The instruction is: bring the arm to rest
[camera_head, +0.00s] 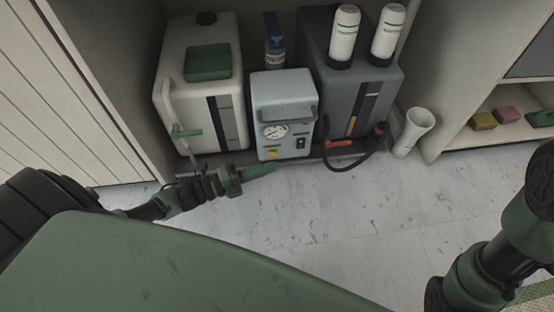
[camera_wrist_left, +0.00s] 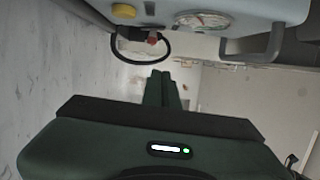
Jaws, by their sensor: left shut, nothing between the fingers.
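My left gripper (camera_head: 262,171) reaches in from the left in the head view. It is low in front of the grey-blue box with the gauge (camera_head: 284,112), above the pale floor. Its fingers are shut together and empty; they also show in the left wrist view (camera_wrist_left: 162,88). No object is held between them. The box's gauge face (camera_wrist_left: 203,20) shows at the top of the left wrist view. My right arm shows at the right edge of the head view, but its gripper is not visible.
A white tank (camera_head: 215,95) with a green block (camera_head: 208,62) stands left of the box, and a dark grey tank (camera_head: 350,100) right. A black hose (camera_head: 362,158) loops in front. A white cup-like container (camera_head: 413,132) leans nearby. The floor (camera_head: 330,215) is clear.

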